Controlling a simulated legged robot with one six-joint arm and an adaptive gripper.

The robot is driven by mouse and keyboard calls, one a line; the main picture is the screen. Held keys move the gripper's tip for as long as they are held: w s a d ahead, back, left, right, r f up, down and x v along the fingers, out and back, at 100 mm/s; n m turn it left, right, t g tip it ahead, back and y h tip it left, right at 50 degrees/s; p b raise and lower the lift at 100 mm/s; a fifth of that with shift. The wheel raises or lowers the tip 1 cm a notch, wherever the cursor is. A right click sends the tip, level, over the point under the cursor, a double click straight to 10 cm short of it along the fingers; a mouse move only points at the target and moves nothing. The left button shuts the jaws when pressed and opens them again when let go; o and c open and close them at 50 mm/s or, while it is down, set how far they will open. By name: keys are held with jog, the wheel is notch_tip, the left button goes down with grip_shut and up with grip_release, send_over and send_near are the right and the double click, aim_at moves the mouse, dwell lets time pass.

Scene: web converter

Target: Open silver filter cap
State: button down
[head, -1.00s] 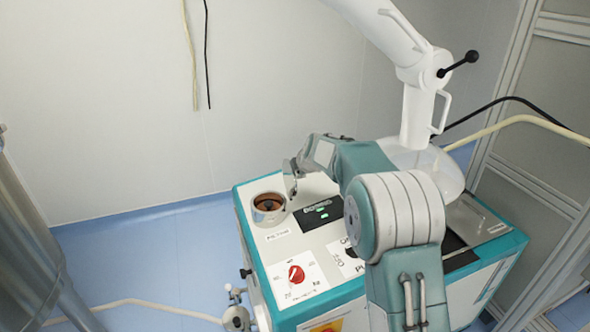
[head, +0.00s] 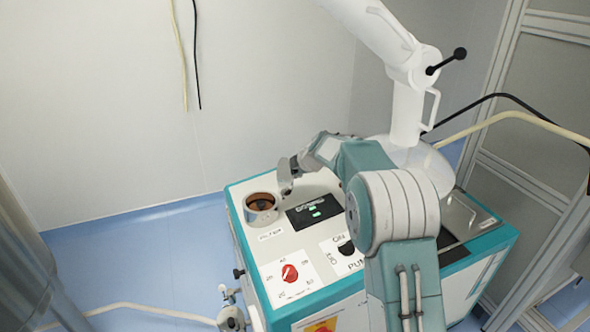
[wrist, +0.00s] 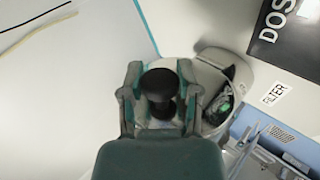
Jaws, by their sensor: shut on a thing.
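My gripper (wrist: 159,74) is shut on a black knob (wrist: 160,88), with one finger on each side of it. The silver filter cap (wrist: 188,76) shows partly as a pale grey disc below the knob, mostly hidden by the fingers. The round filter housing (head: 261,214) on the machine top is open, with a brown interior showing. In the wrist view its grey rim (wrist: 232,62) lies just right of the gripper, with a dark inside. In the head view my gripper (head: 285,176) is above and right of the opening; the cap is hard to make out there.
The teal and white machine (head: 255,258) has a dark display (head: 314,212) right of the filter and a red dial (head: 290,273) in front. A white jointed arm (head: 408,100) stands behind.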

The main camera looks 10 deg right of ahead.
jog(key=shift+c, duration=1.5)
grip_release()
jog(key=shift+w, duration=0.1)
jog(key=v, duration=1.2)
jog(key=shift+a+f, duration=0.1)
